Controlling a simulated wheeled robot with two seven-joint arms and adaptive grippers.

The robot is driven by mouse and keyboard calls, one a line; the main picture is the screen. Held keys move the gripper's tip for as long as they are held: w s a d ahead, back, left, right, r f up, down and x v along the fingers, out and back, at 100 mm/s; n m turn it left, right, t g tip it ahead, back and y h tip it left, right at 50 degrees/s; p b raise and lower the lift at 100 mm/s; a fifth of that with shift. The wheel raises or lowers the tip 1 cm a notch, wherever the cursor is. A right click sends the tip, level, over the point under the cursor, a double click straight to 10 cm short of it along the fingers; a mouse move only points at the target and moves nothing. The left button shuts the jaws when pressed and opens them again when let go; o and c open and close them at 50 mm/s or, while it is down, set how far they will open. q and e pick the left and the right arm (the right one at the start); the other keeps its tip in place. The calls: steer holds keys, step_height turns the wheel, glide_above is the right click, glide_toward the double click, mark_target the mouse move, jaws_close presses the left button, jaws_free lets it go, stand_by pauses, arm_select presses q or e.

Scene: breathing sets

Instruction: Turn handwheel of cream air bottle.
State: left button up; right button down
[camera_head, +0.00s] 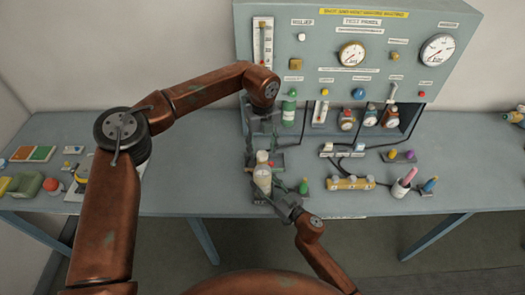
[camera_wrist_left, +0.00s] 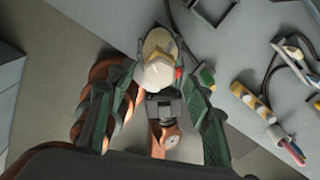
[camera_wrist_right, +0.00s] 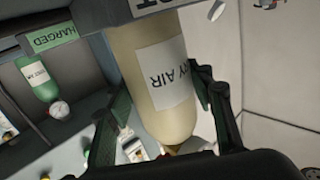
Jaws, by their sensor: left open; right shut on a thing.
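The cream air bottle (camera_head: 263,178) stands near the front edge of the bench, below the panel. In the right wrist view the bottle (camera_wrist_right: 150,60) fills the middle, with a white label partly reading "RY AIR" upside down. My right gripper (camera_head: 288,208) is shut on the bottle from the front. My left gripper (camera_head: 262,140) is open above the bottle, pointing down. In the left wrist view the bottle's pale top (camera_wrist_left: 158,72) lies between the spread fingers.
The grey test panel (camera_head: 345,70) with gauges rises behind. A yellow manifold (camera_head: 350,183) and a white cup (camera_head: 400,188) are to the right. Several small items lie at the far left. The bench's left middle is mostly clear.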

arm_select(q)
steer(key=shift+f, duration=0.65)
steer(key=shift+c, duration=0.6)
steer(key=c, duration=1)
steer(key=shift+c, duration=0.2)
steer(key=shift+m, duration=0.3)
steer(key=m, duration=0.5)
steer(key=shift+m, duration=0.3)
steer(key=m, duration=0.6)
steer(key=shift+m, duration=0.4)
